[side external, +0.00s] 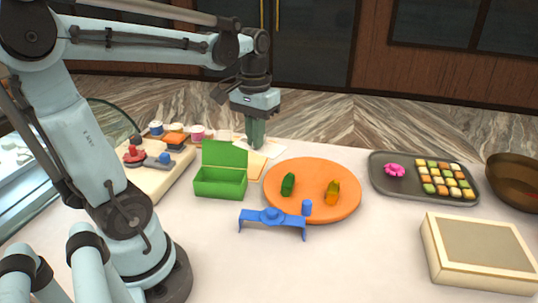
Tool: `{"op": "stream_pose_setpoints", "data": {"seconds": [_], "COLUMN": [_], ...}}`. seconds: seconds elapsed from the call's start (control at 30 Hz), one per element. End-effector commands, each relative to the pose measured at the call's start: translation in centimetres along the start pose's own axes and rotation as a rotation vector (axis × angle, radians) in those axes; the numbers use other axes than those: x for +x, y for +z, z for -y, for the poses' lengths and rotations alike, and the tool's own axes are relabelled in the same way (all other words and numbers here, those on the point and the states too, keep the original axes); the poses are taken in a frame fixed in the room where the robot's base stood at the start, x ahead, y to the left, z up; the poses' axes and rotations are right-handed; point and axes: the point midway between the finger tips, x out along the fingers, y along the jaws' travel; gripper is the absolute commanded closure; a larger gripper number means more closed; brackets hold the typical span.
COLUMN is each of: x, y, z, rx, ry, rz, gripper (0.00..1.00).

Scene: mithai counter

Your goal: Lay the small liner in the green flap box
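The green flap box (220,184) stands left of centre on the counter with its flap (224,153) raised at the back. Flat paper sheets lie behind and right of it: a pale yellow one (257,169) beside the box and whitish ones (275,150) farther back. I cannot tell which sheet is the small liner. My gripper (256,146) points down over the whitish sheets, behind and right of the box. Its fingertips are at or close above the paper. Whether they are apart or hold a sheet is too small to see.
An orange round board (312,213) bears a green piece (288,184) and an orange piece (332,192). A blue stand (272,217) is in front. A grey sweets tray (381,165), brown bowl (515,180) and cream box (480,245) are right. A cluttered pale board (158,184) is left.

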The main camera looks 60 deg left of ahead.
Motion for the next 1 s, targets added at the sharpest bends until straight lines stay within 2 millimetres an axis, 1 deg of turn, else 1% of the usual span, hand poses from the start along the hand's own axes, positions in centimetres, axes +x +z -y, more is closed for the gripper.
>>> {"op": "stream_pose_setpoints", "data": {"seconds": [0.03, 0.1, 0.2, 0.3, 0.4, 0.5, 0.67, 1.0], "x": [0.3, 0.7, 1.1, 1.4, 1.6, 1.8, 2.5, 6.0], "y": [0.3, 0.7, 1.5, 2.2, 2.7, 2.9, 3.0, 2.9], "z": [1.9, 4.0, 6.5, 8.3, 9.4, 9.9, 10.1, 10.1], "rx": [-0.077, -0.165, -0.273, -0.355, -0.407, -0.434, -0.442, -0.439], "ry": [0.000, 0.000, 0.000, 0.000, 0.000, 0.000, 0.000, 0.000], "rz": [0.000, 0.000, 0.000, 0.000, 0.000, 0.000, 0.000, 0.000], "gripper": [1.00, 1.00, 1.00, 1.00, 1.00, 1.00, 1.00, 1.00]}}
